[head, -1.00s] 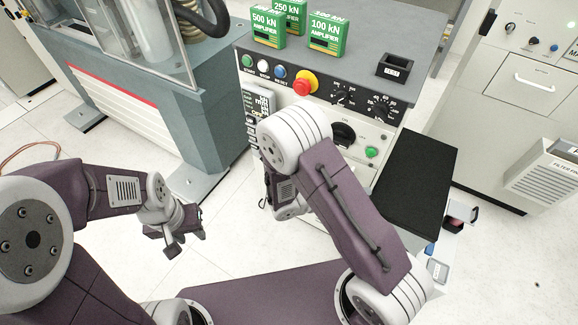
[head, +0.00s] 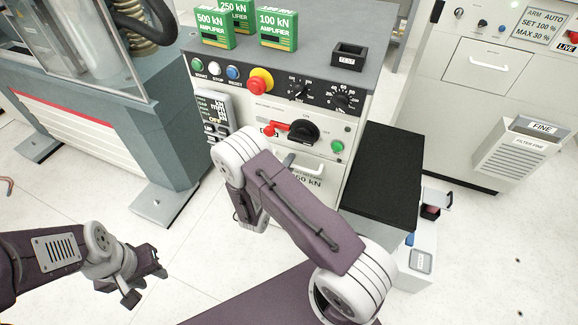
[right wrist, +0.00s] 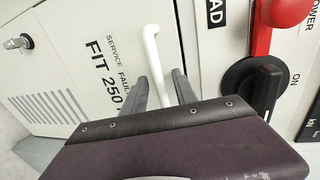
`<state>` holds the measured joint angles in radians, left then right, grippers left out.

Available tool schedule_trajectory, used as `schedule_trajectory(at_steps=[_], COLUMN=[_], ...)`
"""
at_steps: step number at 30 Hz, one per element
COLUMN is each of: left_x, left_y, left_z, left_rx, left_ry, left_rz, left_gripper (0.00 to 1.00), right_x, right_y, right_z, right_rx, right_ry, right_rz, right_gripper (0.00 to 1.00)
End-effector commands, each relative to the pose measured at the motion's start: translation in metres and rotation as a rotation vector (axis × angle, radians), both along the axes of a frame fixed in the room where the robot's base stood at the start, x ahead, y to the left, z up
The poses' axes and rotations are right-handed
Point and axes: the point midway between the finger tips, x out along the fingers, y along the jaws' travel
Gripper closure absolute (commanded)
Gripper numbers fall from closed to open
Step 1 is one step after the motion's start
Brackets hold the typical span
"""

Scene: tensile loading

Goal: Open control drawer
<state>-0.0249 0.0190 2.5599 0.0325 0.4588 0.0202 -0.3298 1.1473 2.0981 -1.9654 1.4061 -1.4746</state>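The control drawer (head: 320,172) is a pale front panel low on the grey-topped console, with a white bar handle (head: 300,166). My right forearm covers part of it in the head view. In the right wrist view, the handle (right wrist: 154,62) stands out from the panel marked "FIT 250". My right gripper (right wrist: 162,90) is open, with its two grey fingers on either side of the handle's near part. I cannot tell whether they touch it. My left gripper (head: 143,279) is open and empty over the floor at lower left.
Above the drawer are a black rotary switch (head: 303,132) with a red lever (head: 272,130) and a red emergency button (head: 260,82). Green amplifier boxes (head: 278,28) stand on top. A black-topped stand (head: 383,180) is close on the right. Floor at lower right is clear.

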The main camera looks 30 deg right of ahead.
Motion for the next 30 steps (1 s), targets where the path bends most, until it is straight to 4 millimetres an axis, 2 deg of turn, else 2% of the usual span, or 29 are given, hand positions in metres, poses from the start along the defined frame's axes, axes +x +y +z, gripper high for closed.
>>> schedule_trajectory(at_steps=[7, 8, 11, 30], left_x=[-0.0001, -0.0001, 0.0, 0.0], left_y=[0.0, 0.0, 0.0, 0.0], left_z=[-0.0001, -0.0001, -0.0001, -0.0002], left_rx=[0.0, 0.0, 0.0, 0.0], left_ry=[0.0, 0.0, 0.0, 0.0], left_rz=[0.0, 0.0, 0.0, 0.0], left_gripper=[0.64, 0.64, 0.64, 0.64], right_x=[0.0014, 0.0014, 0.0012, 0.001], right_y=[-0.0014, -0.0013, -0.0013, -0.0013], right_z=[-0.0002, -0.0002, -0.0002, -0.0005], right_rx=[-0.001, 0.0, 0.0, 0.001], right_ry=[0.001, 0.0, 0.0, 0.001], right_rz=[0.001, 0.001, 0.001, 0.0], right_gripper=[0.66, 0.71, 0.99, 1.0])
